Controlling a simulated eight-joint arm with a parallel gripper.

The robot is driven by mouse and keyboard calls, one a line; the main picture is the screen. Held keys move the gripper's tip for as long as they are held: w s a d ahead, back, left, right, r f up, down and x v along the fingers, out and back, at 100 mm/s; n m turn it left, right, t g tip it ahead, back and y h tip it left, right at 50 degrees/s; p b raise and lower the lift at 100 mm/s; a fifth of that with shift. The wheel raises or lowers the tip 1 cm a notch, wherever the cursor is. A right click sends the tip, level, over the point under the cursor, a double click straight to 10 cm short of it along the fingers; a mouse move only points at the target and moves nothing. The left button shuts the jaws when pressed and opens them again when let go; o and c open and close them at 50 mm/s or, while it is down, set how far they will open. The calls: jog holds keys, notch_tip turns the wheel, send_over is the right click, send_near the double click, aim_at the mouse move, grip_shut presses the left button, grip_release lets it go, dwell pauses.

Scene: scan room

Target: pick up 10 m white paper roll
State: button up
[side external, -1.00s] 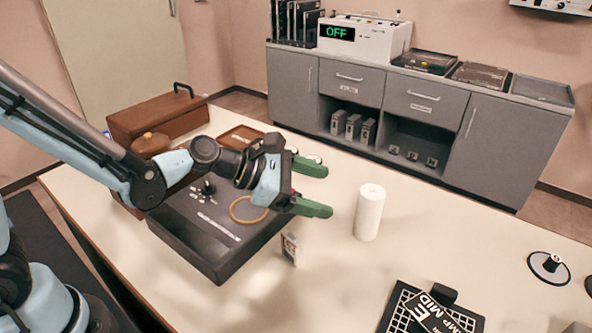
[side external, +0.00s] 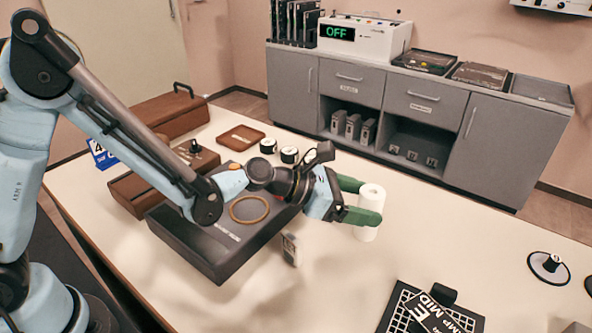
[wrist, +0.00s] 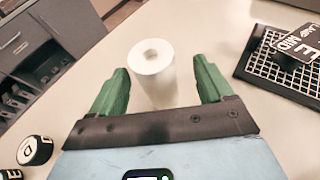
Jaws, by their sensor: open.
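The white paper roll (side external: 371,198) stands upright on the pale table, and it also shows in the wrist view (wrist: 153,76). My gripper (side external: 357,200) is open, with its green fingers level and pointing at the roll. In the wrist view my gripper (wrist: 157,88) has one finger on each side of the roll's near part, with a visible gap on both sides. In the side external view one finger covers part of the roll's lower half.
A dark box (side external: 215,250) lies under my arm, with a small upright card (side external: 290,249) beside it. A black grid with dark lettered plates (side external: 433,312) lies at the front right. A white disc with a black knob (side external: 549,267) is farther right.

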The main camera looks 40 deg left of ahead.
aim_at(378, 205)
jog(key=shift+x, duration=2.25)
jog(key=shift+w+a, duration=0.15)
jog(key=shift+w, duration=0.05)
jog(key=shift+c, duration=0.3)
jog(key=c, duration=1)
jog(key=shift+c, duration=0.3)
